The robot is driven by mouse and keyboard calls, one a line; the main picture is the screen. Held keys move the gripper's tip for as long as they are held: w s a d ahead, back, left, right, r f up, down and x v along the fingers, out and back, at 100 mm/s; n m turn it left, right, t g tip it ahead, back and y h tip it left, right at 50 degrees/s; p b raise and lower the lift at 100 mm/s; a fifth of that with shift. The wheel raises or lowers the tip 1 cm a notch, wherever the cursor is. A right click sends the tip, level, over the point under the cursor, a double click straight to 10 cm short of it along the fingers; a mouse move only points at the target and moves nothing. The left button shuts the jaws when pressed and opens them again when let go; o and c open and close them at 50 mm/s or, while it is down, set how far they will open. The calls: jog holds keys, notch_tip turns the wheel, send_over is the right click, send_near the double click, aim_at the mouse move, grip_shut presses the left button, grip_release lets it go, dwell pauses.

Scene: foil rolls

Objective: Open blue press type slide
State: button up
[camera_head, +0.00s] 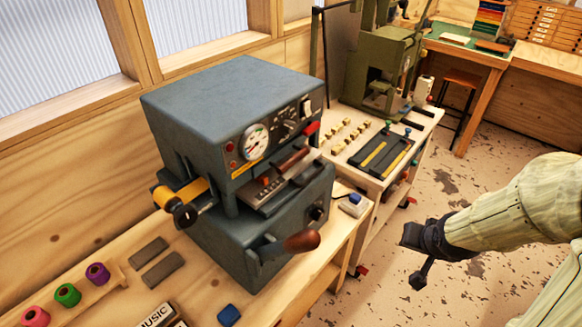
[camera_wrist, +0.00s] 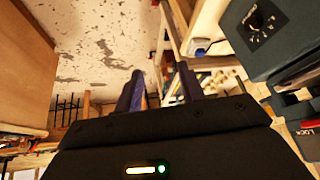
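The blue-grey press (camera_head: 225,115) stands on the wooden bench, with a dial and switches on its upper front. Its type slide (camera_head: 265,193) appears as a metal piece in the slot between the upper and lower housings, with a brown handle (camera_head: 293,160) near it. How far the slide sits in is hard to tell. Part of the press (camera_wrist: 285,45) shows at the right of the wrist view. My gripper (camera_head: 416,258) is to the right of the press, over the floor and apart from it. Its fingers (camera_wrist: 158,88) are spread with nothing between them.
A brown-handled lever (camera_head: 300,241) sticks out from the lower press front. Foil rolls (camera_head: 67,294) stand at the left. A small blue-topped box (camera_head: 353,204) lies right of the press. A green machine (camera_head: 380,70) stands behind. The floor around my gripper is clear.

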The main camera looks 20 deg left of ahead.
aim_at(291, 162)
jog(key=w+a+f+m+t+y+b, duration=0.1)
jog(key=w+a+f+t+y+b, duration=0.25)
jog(key=w+a+y, duration=0.55)
jog(key=s+a+r+m+g+y+b, duration=0.1)
jog(key=s+a+r+m+y+b, duration=0.1)
jog(key=a+r+y, duration=0.4)
jog(key=s+a+y+b, duration=0.1)
jog(key=a+y+b, duration=0.1)
jog(key=y, duration=0.1)
jog(key=shift+s+a+m+g, duration=0.3)
jog(key=shift+a+g, duration=0.05)
jog(key=p+x, duration=0.1)
jog(key=x, duration=1.6)
jog(key=shift+w+a+r+p, duration=0.1)
jog(key=shift+w+a+p, duration=0.05)
jog(key=shift+p, duration=0.2)
